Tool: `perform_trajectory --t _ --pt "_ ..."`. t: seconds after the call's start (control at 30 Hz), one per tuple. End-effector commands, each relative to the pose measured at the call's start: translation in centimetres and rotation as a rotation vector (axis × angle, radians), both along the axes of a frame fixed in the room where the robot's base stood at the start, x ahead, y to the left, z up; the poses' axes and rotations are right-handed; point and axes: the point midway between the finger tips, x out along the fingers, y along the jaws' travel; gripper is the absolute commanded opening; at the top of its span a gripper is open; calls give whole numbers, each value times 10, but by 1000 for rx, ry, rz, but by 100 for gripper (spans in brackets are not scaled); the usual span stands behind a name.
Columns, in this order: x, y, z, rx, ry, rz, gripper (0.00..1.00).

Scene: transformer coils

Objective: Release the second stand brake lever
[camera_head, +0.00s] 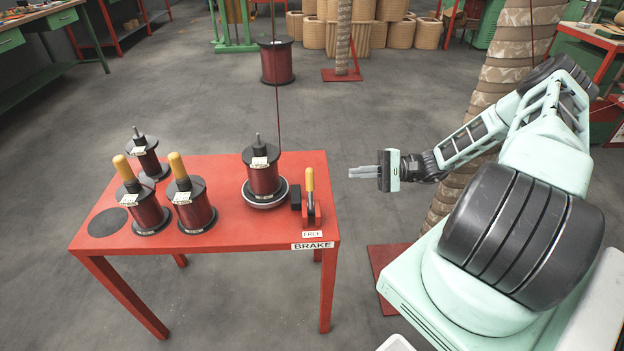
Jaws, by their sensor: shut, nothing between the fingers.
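A brake lever (310,190) with an upright tan handle stands at the right end of the red table. A dark block sits against its left side. A small "FREE" label lies in front of its base, and a "BRAKE" label (312,246) is on the table's front edge. Just left of the lever, a dark red wire spool (264,178) sits on a round silver-rimmed stand (266,203), with a wire running straight up from it. My gripper (354,171) is shut and empty. It points left, in the air to the right of the lever, apart from it. I see only one brake lever.
Several more spools stand on the table's left half; two, including the front spool (194,214), carry tan handles. A dark disc (108,222) lies bare at the left. A brown wrapped column (480,130) rises behind my arm. The floor behind the table is clear up to another spool (277,66).

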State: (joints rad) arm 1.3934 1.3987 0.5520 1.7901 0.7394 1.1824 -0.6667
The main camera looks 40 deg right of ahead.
Motion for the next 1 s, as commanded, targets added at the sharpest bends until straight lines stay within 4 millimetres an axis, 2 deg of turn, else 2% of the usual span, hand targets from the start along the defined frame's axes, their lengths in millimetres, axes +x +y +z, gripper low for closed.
perform_trajectory --t 0.2,0.57,0.67,1.0 --pt "-2 -7 -4 15 -11 -29 0" --pt "2 0 -3 15 -10 -24 0" --pt "9 11 -3 16 -8 -24 0" --pt "44 70 -2 17 -9 -23 0"
